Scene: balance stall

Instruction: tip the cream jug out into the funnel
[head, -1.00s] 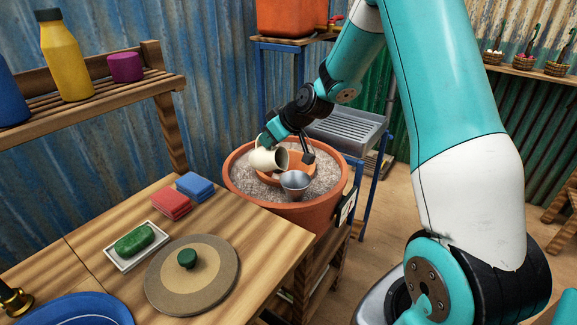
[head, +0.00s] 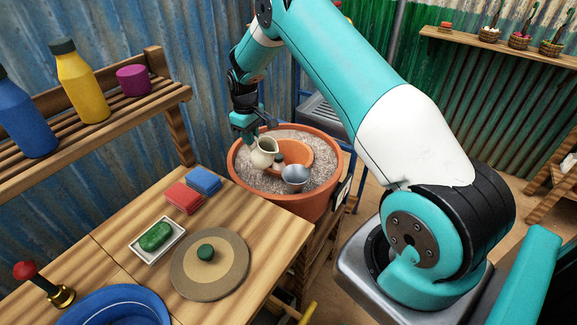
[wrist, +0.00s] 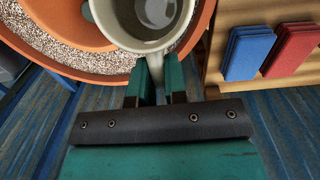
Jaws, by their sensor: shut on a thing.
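The cream jug (head: 264,153) hangs over the large terracotta pot, close to upright with a slight tilt. My gripper (head: 250,136) is shut on it at its left side. In the wrist view the jug (wrist: 107,22) is at the top, mouth towards the camera, with the gripper fingers (wrist: 160,80) closed at its near side. Something grey shows inside, but I cannot tell what it is. The grey metal funnel (head: 295,178) stands in the pot, to the right of and nearer than the jug, apart from it.
The terracotta pot (head: 238,178) holds grey grit and a smaller orange dish (head: 297,152). The wooden table (head: 262,238) in front carries red and blue blocks, a green soap on a white dish and a round board with a green knob. A shelf with bottles stands left.

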